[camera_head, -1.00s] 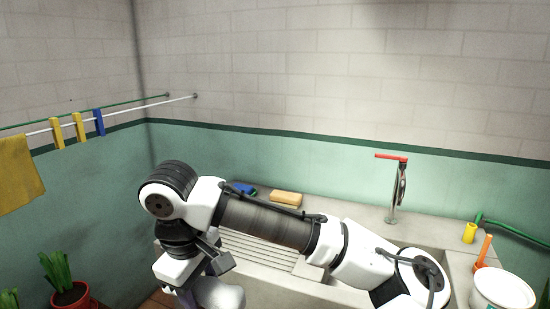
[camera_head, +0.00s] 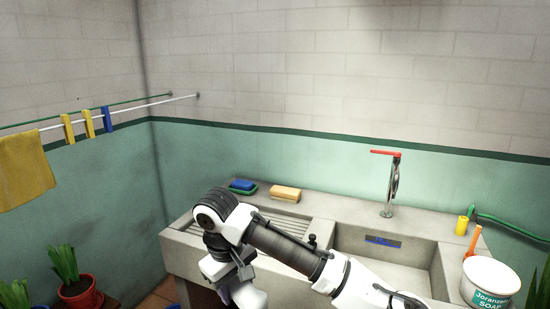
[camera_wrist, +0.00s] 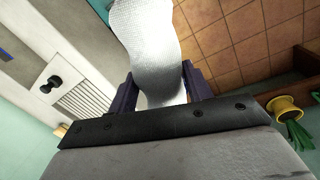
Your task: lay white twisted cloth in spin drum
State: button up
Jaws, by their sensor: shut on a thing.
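The white cloth (camera_wrist: 148,40) is in my gripper (camera_wrist: 160,88). In the wrist view the fingers stand on either side of it, and the cloth reaches away from them toward the top of the picture, above the tiled floor. Its far end is cut off by the picture edge. In the head view the gripper end is low in the picture, in front of the sink's left part, and the cloth is hard to make out there. I cannot see the spin drum in either view.
The concrete sink (camera_head: 183,256) has a ridged washboard on its left. A yellow sponge (camera_head: 286,194), blue brush (camera_head: 243,185), red-handled tap (camera_head: 393,180) and soap tub (camera_head: 489,283) are along it. Potted plants (camera_head: 77,288) stand at left. A yellow cloth (camera_head: 22,172) hangs from a line.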

jog(key=w+d+f+m, duration=0.2)
jog(key=d+f+m, duration=0.1)
jog(key=f, duration=0.6)
jog(key=w+d+f+m, duration=0.2)
jog(key=d+f, duration=0.2)
jog(key=f, duration=0.4)
jog(key=s+f+m, duration=0.2)
jog(key=s+f, duration=0.1)
jog(key=f, duration=0.9)
jog(key=s+d+f+m+g, duration=0.1)
jog(key=s+f, duration=0.3)
jog(key=f, duration=0.9)
jog(key=shift+s+d+f+m+h, duration=0.15)
jog(key=shift+s+d+m+h, duration=0.15)
jog(key=shift+m, duration=0.4)
jog(key=shift+d, duration=0.1)
